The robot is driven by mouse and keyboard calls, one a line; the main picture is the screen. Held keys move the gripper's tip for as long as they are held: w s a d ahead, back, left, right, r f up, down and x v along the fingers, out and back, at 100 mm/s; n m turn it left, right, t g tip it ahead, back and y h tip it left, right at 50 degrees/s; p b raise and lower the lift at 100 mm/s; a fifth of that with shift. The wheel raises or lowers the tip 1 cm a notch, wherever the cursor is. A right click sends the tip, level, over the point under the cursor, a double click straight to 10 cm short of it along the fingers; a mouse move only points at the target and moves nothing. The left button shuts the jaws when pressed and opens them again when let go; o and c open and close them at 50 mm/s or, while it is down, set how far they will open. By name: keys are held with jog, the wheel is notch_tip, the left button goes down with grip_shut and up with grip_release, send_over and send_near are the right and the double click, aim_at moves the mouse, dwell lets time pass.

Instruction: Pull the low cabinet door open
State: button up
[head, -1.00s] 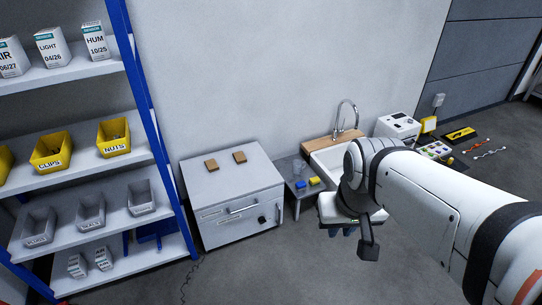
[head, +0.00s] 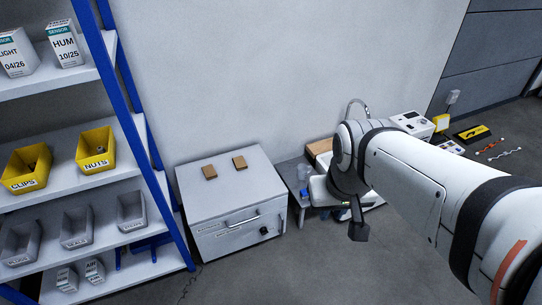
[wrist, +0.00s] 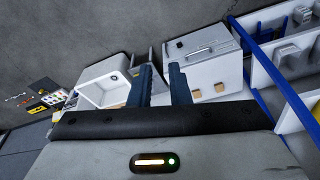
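The low cabinet (head: 215,186) is a pale grey box on the floor against the wall. Its front door has a bar handle (head: 243,221) and a dark round knob (head: 264,231), and looks shut. In the wrist view the cabinet (wrist: 218,72) appears turned over, with its handle (wrist: 200,51) beyond the fingers. My gripper (wrist: 161,70) shows two dark fingers apart with nothing between them. In the head view it is to the right of the cabinet, in front of the sink, with its fingers mostly hidden.
Two brown blocks (head: 209,172) lie on the cabinet top. A blue-posted shelf (head: 149,272) with bins stands close on the left. A small side table (head: 290,172) and a sink (wrist: 92,92) stand on the right. The floor (head: 270,280) in front is clear.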

jog(key=w+f+n+t+b, duration=0.1)
jog(key=w+f+t+b, duration=0.7)
jog(key=w+f+b, duration=2.15)
jog(key=w+f+t, duration=0.1)
jog(key=w+f, duration=0.5)
jog(key=f, duration=0.3)
jog(key=w+f+t+y+p, duration=0.1)
jog(key=w+f, duration=0.4)
jog(key=f, duration=0.3)
jog(key=w+f+t, duration=0.1)
jog(key=w+f, duration=0.5)
jog(key=f, duration=0.3)
jog(key=s+f+t+y+b, duration=0.15)
jog(key=f+b, duration=0.25)
jog(key=f, duration=0.8)
jog(key=s+f+t+b, duration=0.2)
jog(key=f+t+b, duration=0.15)
jog(key=f, duration=0.95)
jog(key=shift+n+g, duration=0.3)
jog(key=shift+g, duration=0.1)
jog(key=shift+w+a+r+b, duration=0.1)
jog(key=shift+w+a+b, duration=0.15)
jog(key=shift+w+b, duration=0.75)
jog(key=shift+w+a+f+b, duration=0.1)
jog(key=shift+w+a+b, duration=0.3)
jog(key=shift+w, duration=1.05)
jog(key=shift+w+a+r+b, duration=0.1)
jog(key=shift+w+a+b, duration=0.05)
jog(key=shift+w+b, duration=0.9)
